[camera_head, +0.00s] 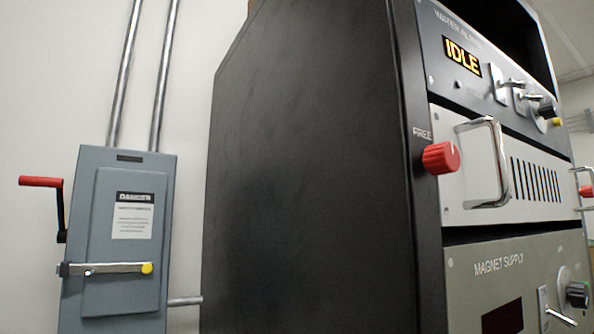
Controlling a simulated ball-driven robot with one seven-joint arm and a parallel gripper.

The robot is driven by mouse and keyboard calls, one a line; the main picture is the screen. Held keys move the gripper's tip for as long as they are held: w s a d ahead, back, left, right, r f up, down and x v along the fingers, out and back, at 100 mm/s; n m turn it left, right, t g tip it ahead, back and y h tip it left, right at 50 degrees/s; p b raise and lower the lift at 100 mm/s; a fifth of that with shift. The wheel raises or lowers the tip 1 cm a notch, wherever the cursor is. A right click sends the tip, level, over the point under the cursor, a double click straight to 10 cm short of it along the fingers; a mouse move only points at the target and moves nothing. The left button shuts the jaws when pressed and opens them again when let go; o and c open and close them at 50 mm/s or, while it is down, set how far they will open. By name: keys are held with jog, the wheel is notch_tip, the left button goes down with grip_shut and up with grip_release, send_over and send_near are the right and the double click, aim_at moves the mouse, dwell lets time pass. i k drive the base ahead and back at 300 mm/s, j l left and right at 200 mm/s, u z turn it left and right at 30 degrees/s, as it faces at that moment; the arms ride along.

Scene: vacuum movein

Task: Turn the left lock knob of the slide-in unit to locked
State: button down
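The slide-in unit (470,165) is a pale panel with a vent grille and a bright metal handle (501,160). It sits in the black rack between two other panels. The left lock knob (440,158) is red, at the unit's left edge on the rack's front post. The word "FREE" stands just above the knob, and a small white mark shows near its upper right. A second red knob (585,191) shows at the unit's far right, cut by the picture's edge. My gripper is not in view.
Above the unit is a panel (440,62) with a lit "IDLE" display, switches and knobs. Below is a "MAGNET SUPPLY" panel (475,300). A grey wall box (95,215) with a red-handled crank and a lever stands left of the rack (300,170).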

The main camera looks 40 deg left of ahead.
aim_at(439, 158)
jog(key=u, duration=0.75)
